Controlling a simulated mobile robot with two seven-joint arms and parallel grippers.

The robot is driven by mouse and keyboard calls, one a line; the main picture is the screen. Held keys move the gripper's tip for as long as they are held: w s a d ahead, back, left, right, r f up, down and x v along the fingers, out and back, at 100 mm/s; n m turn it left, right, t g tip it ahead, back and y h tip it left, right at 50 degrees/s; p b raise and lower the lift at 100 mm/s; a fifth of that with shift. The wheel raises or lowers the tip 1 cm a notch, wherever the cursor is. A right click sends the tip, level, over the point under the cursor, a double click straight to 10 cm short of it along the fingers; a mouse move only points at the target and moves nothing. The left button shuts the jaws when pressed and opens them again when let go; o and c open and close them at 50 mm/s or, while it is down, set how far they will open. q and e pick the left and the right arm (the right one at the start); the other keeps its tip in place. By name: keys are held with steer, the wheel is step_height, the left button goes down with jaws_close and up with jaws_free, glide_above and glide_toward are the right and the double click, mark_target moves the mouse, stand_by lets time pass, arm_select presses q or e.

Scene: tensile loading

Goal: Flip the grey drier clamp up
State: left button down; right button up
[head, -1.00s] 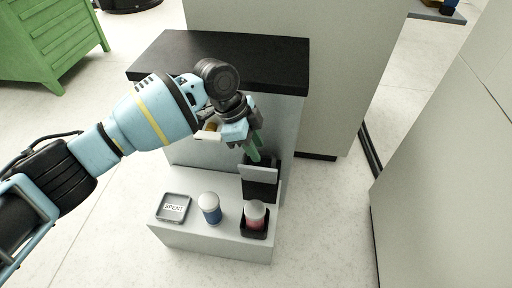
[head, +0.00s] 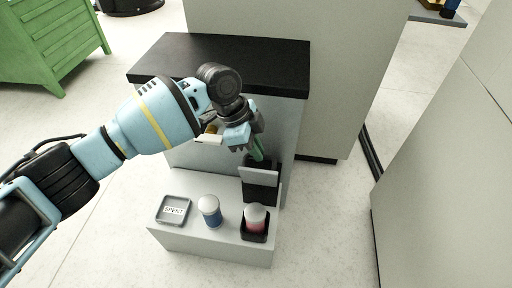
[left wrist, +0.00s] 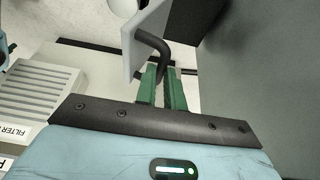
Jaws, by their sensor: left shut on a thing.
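The grey drier clamp (head: 258,174) shows in the head view as a light grey plate at the front of a black housing (head: 261,193) on the white stand. In the left wrist view, the grey plate (left wrist: 141,42) is seen nearly edge-on, with a black bent bar (left wrist: 157,48) beside it. My left gripper (head: 258,156), with green fingers, is just above the plate. In the left wrist view its fingers (left wrist: 163,86) are shut on the black bar of the clamp. The fingertip contact is partly hidden in the head view. My right gripper is not in view.
On the low white ledge stand a tray marked SPENT (head: 173,211), a blue canister (head: 210,213) and a pink canister (head: 256,222) in a black holder. A black countertop (head: 280,62) lies behind my wrist. Open floor lies right of the stand.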

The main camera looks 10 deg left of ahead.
arm_select(q)
steer(key=w, duration=0.2)
steer(key=w+b, duration=0.1)
steer(key=shift+w+f, duration=0.25)
steer(key=shift+w, duration=0.1)
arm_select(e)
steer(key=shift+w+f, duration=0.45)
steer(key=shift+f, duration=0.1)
arm_select(q)
steer(key=c, duration=1.8)
jaws_free()
steer(key=o, duration=0.3)
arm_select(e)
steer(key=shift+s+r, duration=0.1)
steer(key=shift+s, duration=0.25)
arm_select(q)
steer(key=shift+r, duration=0.1)
